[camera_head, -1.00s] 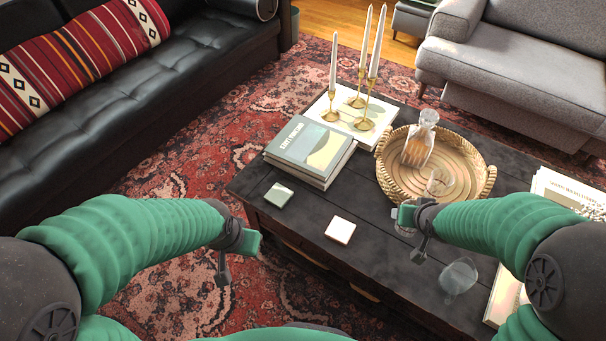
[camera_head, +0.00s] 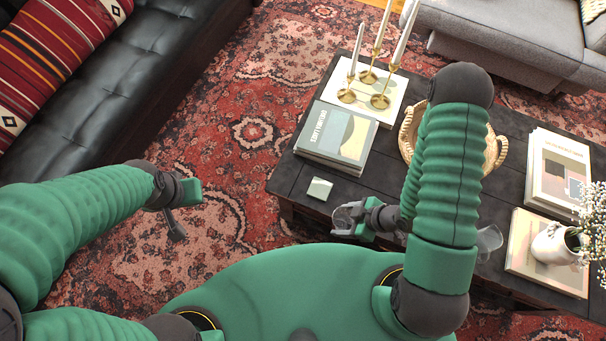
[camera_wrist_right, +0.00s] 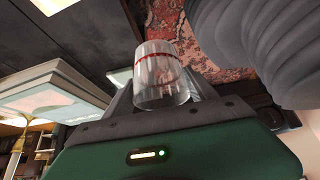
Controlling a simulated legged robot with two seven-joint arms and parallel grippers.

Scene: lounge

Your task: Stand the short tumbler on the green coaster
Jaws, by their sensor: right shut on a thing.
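The short tumbler, a small clear glass, is held in my right gripper; it shows in the wrist view (camera_wrist_right: 160,78) and at the gripper's tip in the head view (camera_head: 344,214). My right gripper (camera_head: 354,218) is shut on it, near the table's front edge and in front of the green coaster. The green coaster (camera_head: 319,189) is a small pale-green square, bare, in front of the stacked books. The tumbler appears apart from the coaster. My left gripper (camera_head: 184,210) is open and empty, left of the table over the rug.
Stacked books (camera_head: 335,140) lie just behind the coaster. Three candlesticks (camera_head: 370,77) stand on a white book beyond. A woven tray (camera_head: 410,125) is partly hidden by my right arm. Another clear glass (camera_head: 488,241) and a white flower vase (camera_head: 556,243) are to the right.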

